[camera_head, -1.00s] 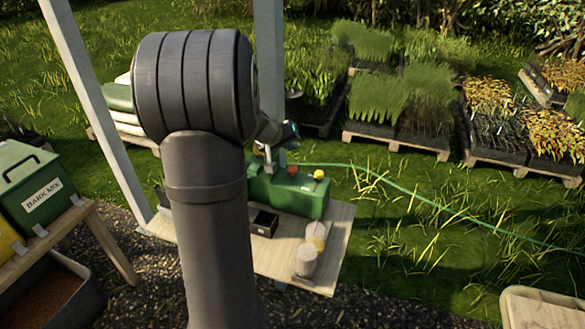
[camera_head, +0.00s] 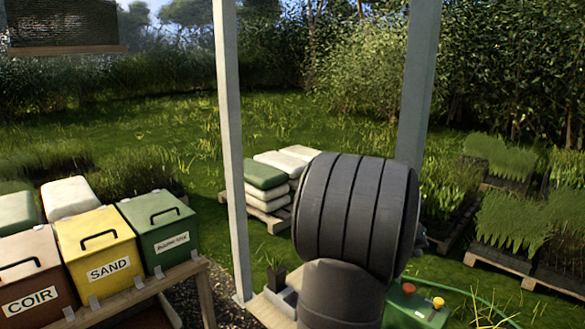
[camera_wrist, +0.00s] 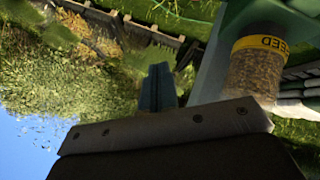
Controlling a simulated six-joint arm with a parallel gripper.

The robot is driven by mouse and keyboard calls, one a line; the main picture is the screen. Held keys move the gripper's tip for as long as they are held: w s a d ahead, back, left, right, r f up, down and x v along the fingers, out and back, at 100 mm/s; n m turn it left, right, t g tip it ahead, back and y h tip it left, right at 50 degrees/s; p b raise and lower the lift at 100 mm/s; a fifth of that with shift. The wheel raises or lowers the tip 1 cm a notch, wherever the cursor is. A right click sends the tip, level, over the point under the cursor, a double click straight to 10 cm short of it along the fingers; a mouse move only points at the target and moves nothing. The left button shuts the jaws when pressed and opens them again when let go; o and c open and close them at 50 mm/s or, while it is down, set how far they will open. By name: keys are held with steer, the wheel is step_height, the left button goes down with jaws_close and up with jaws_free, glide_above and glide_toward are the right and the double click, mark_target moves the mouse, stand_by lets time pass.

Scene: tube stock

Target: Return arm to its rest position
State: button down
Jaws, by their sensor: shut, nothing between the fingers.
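My arm's large dark grey joint fills the centre right of the head view and hides most of what lies behind it. My gripper cannot be made out in the head view. In the wrist view its narrow, dark blue-grey fingers (camera_wrist: 158,88) are together, with nothing visible between them. The wrist picture is tilted, with sky at the lower left. A clear container of brown grain with a yellow label ending in "EED" (camera_wrist: 258,65) shows right of the fingers, apart from them.
In the head view, a brown COIR bin (camera_head: 32,272), yellow SAND bin (camera_head: 98,248) and green bin (camera_head: 160,230) stand at left. Pale posts (camera_head: 230,150) (camera_head: 415,90) rise near my arm. A green box (camera_head: 412,308) with red and yellow knobs is at lower right. Stacked sacks (camera_head: 265,190) lie behind.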

steer(key=shift+f, duration=3.05)
steer(key=shift+r, duration=0.2)
